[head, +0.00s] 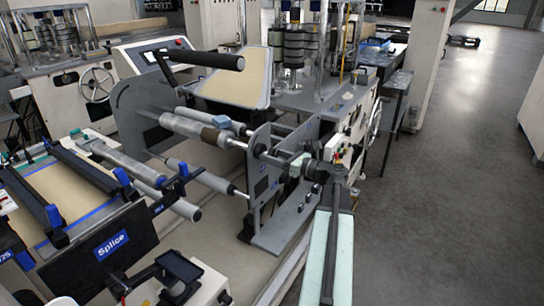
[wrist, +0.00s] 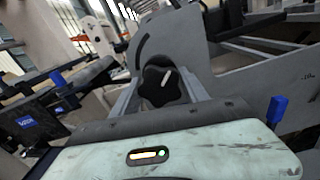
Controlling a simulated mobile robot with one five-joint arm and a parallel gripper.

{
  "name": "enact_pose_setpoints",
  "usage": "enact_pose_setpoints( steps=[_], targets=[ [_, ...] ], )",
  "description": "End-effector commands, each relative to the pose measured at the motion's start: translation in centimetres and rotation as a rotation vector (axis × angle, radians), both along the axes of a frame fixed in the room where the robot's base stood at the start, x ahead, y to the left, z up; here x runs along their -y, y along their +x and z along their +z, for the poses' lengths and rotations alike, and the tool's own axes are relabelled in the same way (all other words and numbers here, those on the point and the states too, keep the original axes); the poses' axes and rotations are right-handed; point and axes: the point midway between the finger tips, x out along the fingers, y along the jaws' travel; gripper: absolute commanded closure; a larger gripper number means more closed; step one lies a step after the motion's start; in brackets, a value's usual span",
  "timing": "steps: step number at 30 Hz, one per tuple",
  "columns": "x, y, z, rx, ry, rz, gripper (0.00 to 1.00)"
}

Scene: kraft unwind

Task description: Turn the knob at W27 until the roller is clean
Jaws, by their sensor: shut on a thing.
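My gripper (head: 312,168) is at the near end of the machine's grey side plate (head: 264,172), reached by my pale green arm. In the wrist view, its two grey fingers (wrist: 163,82) lie on either side of a black lobed knob (wrist: 160,86) and are shut on it. The knob has a white mark, tilted slightly right of upright. In the head view I cannot make the knob out behind the gripper. No W27 label is readable.
A black-ended bar (head: 205,61) sticks out above the roller. A splice table (head: 75,190) with a "Splice" sign stands left, and a small black screen (head: 180,268) stands in front. Grey floor (head: 450,190) is open to the right.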

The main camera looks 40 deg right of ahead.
Motion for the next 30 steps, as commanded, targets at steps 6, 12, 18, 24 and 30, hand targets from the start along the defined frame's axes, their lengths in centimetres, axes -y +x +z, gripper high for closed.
enact_pose_setpoints(
  steps=[6, 12, 18, 24, 30],
  targets=[
    [0.00, 0.02, 0.00, -0.025, 0.103, 0.000, 0.88],
    [-0.01, 0.03, 0.00, -0.096, 0.390, 0.000, 0.88],
    [-0.03, 0.09, 0.00, -0.128, 0.516, 0.001, 0.88],
    [-0.03, 0.09, 0.00, -0.126, 0.514, 0.001, 0.25],
    [-0.05, 0.09, 0.00, -0.127, 0.513, 0.001, 0.25]
  ],
)
